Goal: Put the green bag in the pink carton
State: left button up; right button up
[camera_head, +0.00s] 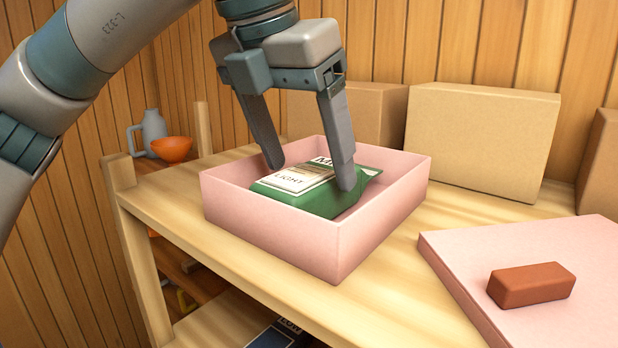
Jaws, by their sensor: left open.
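The green bag (318,200) with a pale label lies tilted inside the open pink carton (288,243) on the wooden table. My left gripper (310,178) reaches down into the carton from above. Its fingers are spread, one at the left end of the bag and one in front of its right part. The right finger hides some of the bag, and the carton's front wall hides its lower side. My right gripper is not in view.
A pink lid-like slab (560,250) with a red-brown block (531,285) on it lies at the right. Cardboard boxes (480,140) stand behind the carton. An orange bowl (171,148) and grey jug (152,128) are at the far left. Some bare tabletop (375,300) shows in front.

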pick_arm(q)
jog(key=b+v, duration=0.3)
jog(key=v, duration=0.5)
jog(key=shift+s+r, duration=0.1)
jog(key=shift+s+a+r, duration=0.15)
jog(key=shift+r, duration=0.4)
